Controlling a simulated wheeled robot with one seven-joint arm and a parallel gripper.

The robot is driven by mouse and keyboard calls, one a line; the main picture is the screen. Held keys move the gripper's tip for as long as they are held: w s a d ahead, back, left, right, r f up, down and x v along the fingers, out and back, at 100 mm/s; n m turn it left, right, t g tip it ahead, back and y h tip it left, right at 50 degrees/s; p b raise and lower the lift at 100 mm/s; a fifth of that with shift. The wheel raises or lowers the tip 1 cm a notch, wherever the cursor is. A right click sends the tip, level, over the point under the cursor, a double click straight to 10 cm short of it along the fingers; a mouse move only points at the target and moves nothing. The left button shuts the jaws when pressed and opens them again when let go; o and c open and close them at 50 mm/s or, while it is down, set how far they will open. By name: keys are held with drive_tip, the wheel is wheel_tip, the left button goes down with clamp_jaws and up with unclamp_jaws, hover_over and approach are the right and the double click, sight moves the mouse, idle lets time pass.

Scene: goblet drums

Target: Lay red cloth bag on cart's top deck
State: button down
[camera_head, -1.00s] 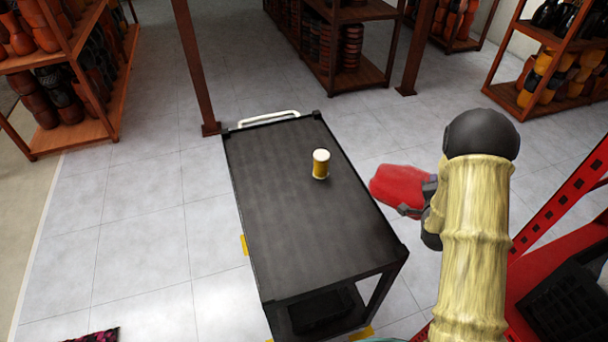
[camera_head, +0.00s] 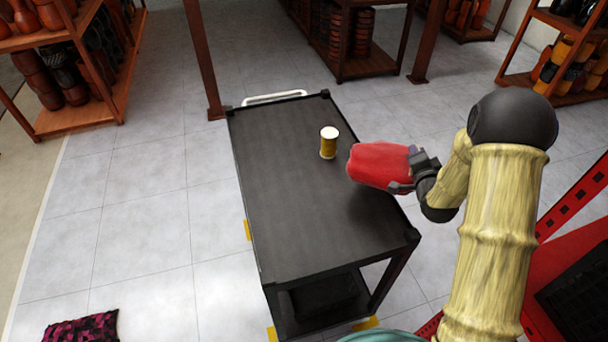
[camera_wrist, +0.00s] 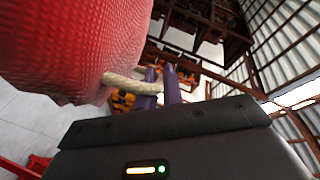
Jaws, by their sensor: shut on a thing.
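The red cloth bag (camera_head: 378,165) hangs in my gripper (camera_head: 408,172) over the right edge of the cart's black top deck (camera_head: 290,210). In the wrist view the bag (camera_wrist: 75,45) fills the upper left, and a pale cord (camera_wrist: 130,84) runs from it to the purple fingers of my gripper (camera_wrist: 160,88). My gripper is shut on the bag, apparently at the cord. The bag seems to be above the deck, with a dark shadow below it. How high it is I cannot tell.
The near and left parts of the deck are clear. A white handle (camera_head: 274,97) is at the cart's far end. A red rack (camera_head: 570,245) stands at the right.

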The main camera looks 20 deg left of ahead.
sight(381, 164)
drive_tip(key=a+n+y+b, duration=0.1)
drive_tip(key=a+b, duration=0.1)
drive_tip(key=s+a+n+g+y+b, duration=0.1)
drive_tip(key=a+y+b, duration=0.1)
drive_tip(key=a, duration=0.1)
drive_tip(key=s+a+f+n+g+y+b, duration=0.1)
drive_tip(key=a+n+b, duration=0.1)
drive_tip(key=a+b, duration=0.1)
drive_tip(key=shift+a+f+y, duration=0.1)
drive_tip(key=shift+a+y, duration=0.1)
drive_tip(key=shift+y, duration=0.2)
drive_tip(key=s+a+n+g+y+b, duration=0.3)
drive_tip(key=s+a+n+g+b, duration=0.1)
drive_tip(key=s+a+b, duration=0.2)
drive_tip(key=shift+a+y+b, duration=0.4)
drive_tip(key=shift+a+b, duration=0.35)
drive_tip(key=shift+b, duration=0.35)
drive_tip(key=shift+w, duration=0.1)
